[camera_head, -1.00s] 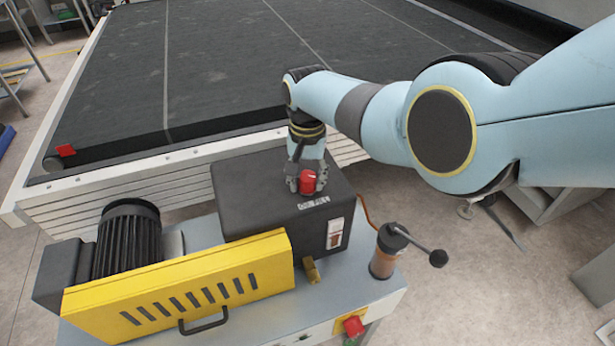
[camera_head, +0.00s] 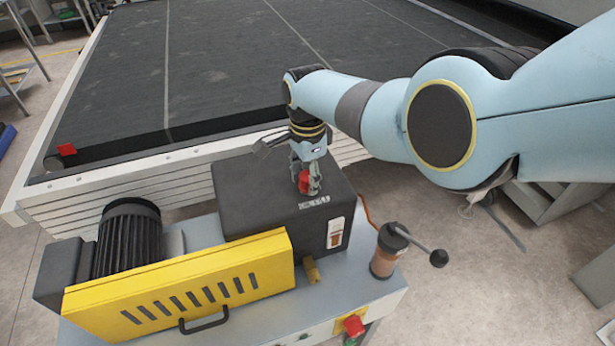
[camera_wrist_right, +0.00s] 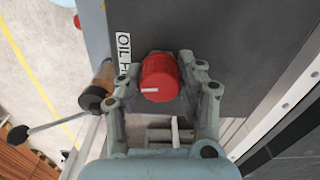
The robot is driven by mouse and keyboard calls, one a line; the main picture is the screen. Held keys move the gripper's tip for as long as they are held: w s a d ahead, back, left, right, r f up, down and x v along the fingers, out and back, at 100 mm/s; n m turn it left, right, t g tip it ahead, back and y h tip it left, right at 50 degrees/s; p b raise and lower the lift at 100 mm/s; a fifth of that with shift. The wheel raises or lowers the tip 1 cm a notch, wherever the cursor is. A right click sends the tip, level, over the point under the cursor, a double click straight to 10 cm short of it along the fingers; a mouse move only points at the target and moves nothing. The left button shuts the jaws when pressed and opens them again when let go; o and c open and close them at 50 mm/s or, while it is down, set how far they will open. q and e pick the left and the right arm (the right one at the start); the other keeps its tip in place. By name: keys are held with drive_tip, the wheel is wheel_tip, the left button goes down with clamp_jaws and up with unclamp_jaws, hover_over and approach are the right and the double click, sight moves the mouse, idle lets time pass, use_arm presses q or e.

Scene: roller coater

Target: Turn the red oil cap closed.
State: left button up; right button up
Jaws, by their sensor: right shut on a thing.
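The red oil cap (camera_head: 304,182) sits on top of the dark grey box (camera_head: 255,190), behind the white oil label (camera_head: 314,202). In the right wrist view the cap (camera_wrist_right: 159,77) shows between my fingers, with a short white mark across its face. My right gripper (camera_head: 308,178) reaches down from above and is shut on the cap, one finger on each side; it also shows in the right wrist view (camera_wrist_right: 158,80). The fingers hide part of the cap's sides. My left gripper is not in view.
A yellow guard (camera_head: 180,290) and a black finned motor (camera_head: 128,238) stand at the left of the box. A brown cylinder with a black crank handle (camera_head: 388,250) stands to the right. The dark conveyor bed (camera_head: 220,70) lies behind.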

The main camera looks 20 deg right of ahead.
sight(307, 175)
drive_tip(key=shift+m, duration=0.6)
drive_tip(key=o, duration=1.2)
drive_tip(key=shift+c, duration=0.2)
wheel_tip(307, 175, up, 12)
